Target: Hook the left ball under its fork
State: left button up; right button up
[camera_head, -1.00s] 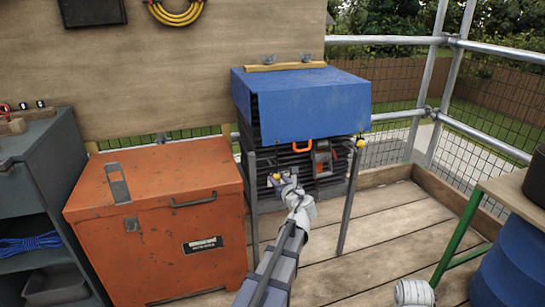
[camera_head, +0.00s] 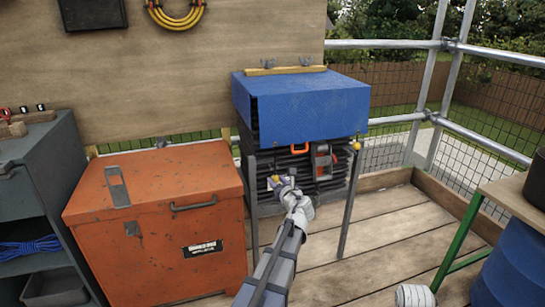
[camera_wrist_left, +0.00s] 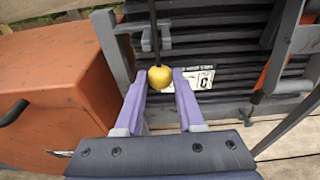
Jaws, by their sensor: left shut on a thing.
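The left ball (camera_wrist_left: 159,77) is yellow and hangs on a dark cord in the left wrist view. It sits between the purple fingers of my left gripper (camera_wrist_left: 160,95), which is shut on it. In the head view my left gripper (camera_head: 262,176) is beside the left post, below the blue cover (camera_head: 310,105). The right ball (camera_head: 357,145) hangs by the right post.
A stack of dark slats (camera_wrist_left: 225,40) stands right behind the gripper. An orange chest (camera_head: 160,220) stands close on the left. An orange-and-grey tool (camera_head: 322,160) is under the cover. Bare plank floor (camera_head: 370,235) lies to the right.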

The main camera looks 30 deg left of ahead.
aim_at(276, 179)
pick_arm(q)
jog(key=shift+x, duration=1.5)
jog(key=shift+r, duration=0.15)
jog(key=shift+r, duration=0.1)
jog(key=shift+r+p, duration=0.85)
jog(key=shift+p, duration=0.05)
jog(key=o, duration=1.5)
